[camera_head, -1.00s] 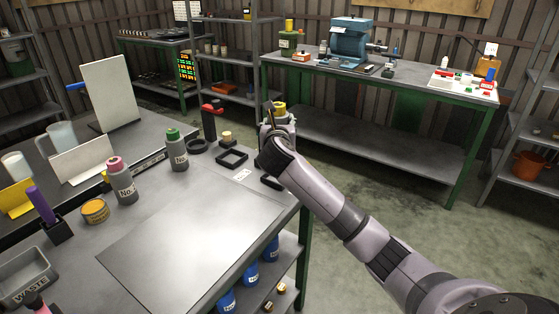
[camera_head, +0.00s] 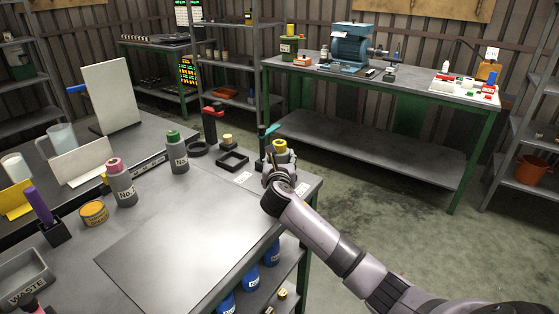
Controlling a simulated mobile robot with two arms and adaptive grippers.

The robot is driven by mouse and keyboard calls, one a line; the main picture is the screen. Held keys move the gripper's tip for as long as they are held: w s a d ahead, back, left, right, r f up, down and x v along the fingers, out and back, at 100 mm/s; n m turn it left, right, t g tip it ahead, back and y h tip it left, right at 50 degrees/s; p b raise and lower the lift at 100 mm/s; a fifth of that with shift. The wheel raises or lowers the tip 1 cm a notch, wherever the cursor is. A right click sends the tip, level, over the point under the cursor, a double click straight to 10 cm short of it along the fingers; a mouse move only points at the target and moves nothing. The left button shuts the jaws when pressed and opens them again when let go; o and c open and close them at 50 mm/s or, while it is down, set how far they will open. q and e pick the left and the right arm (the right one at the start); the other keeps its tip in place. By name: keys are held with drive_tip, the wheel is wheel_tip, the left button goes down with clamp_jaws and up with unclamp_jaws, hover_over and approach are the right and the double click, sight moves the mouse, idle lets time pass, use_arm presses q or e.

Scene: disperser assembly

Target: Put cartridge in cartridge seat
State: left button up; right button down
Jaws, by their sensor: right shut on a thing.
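My right gripper (camera_head: 280,161) is over the far right corner of the workbench. It is shut on a small yellow-topped piece (camera_head: 280,146), which looks like the cartridge; the fingers hide most of its body. To its left on the bench are a black square frame (camera_head: 232,161), a black ring (camera_head: 197,149) and a black upright stand with a red top (camera_head: 210,124). I cannot tell for sure which of these is the cartridge seat. My left gripper is not in view.
Bottles with a green cap (camera_head: 177,152) and a pink cap (camera_head: 121,182) stand left of the frame, near a yellow tin (camera_head: 94,212). A flat plate (camera_head: 185,250) covers the bench front. A second table (camera_head: 410,85) stands behind, across open floor.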

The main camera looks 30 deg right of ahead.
drive_tip(key=shift+r, duration=0.2)
drive_tip(key=c, duration=1.2)
unclamp_jaws()
drive_tip(key=shift+f, duration=0.25)
drive_tip(key=o, duration=0.4)
drive_tip(key=shift+o, duration=0.2)
drive_tip(key=shift+r, duration=0.1)
drive_tip(key=shift+s+a, duration=0.15)
drive_tip(key=shift+s, duration=0.05)
drive_tip(key=v, duration=1.1)
drive_tip(key=shift+s+a+p, duration=0.15)
drive_tip(key=shift+s+p, duration=0.15)
drive_tip(key=shift+p, duration=0.05)
